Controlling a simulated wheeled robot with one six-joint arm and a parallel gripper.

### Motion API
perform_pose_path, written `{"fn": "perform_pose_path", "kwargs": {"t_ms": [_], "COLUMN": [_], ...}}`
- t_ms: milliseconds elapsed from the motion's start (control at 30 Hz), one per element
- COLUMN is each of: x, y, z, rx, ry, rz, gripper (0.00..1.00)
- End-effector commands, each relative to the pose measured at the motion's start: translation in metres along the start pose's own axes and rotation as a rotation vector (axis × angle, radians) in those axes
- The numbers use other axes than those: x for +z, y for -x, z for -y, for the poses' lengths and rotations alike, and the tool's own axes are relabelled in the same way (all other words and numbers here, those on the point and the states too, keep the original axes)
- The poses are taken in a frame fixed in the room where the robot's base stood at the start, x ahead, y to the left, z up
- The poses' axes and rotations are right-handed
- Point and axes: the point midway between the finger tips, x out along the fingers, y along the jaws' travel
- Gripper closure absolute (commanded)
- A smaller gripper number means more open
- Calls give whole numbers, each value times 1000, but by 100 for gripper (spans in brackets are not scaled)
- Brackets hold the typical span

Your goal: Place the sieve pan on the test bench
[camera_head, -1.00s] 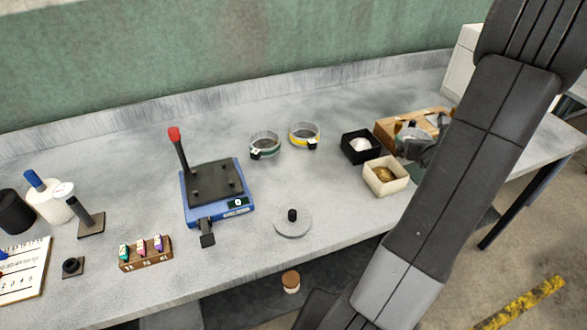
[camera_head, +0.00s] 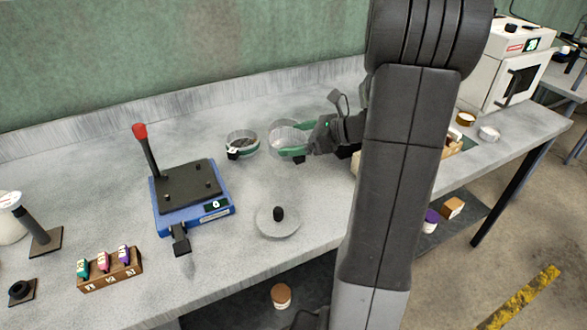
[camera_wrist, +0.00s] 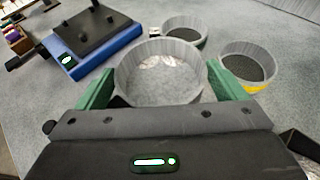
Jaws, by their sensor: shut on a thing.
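The sieve pan (camera_head: 288,135) is a round, pale metal pan with an open top. My gripper (camera_head: 291,141) is shut on it, with a green finger on each side. In the wrist view the sieve pan (camera_wrist: 160,72) sits level between the fingers of my gripper (camera_wrist: 163,90), and its inside looks empty. It is over the grey test bench (camera_head: 120,145), right of the blue device. I cannot tell whether its base touches the bench.
A green-marked sieve (camera_head: 242,143) stands close left of the pan. A yellow-marked sieve (camera_wrist: 249,68) is near it in the wrist view, mostly hidden in the head view. A blue shaker (camera_head: 190,195) and a round lid (camera_head: 278,222) stand in front-left.

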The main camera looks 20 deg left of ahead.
Motion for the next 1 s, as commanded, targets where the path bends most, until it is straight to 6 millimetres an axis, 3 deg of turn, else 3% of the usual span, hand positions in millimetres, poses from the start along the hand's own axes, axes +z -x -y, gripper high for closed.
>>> {"fn": "perform_pose_path", "kwargs": {"t_ms": [100,533,933,967,1000], "x": [-21,-64,-70,-69,-68], "y": [-8,-26,-28,-28,-28], "z": [0,0,1,1,1], "rx": [0,-3,-4,-4,-4], "ry": [-3,-4,-1,-1,-1], "rz": [0,0,1,1,0], "gripper": [73,73,73,3,0]}}
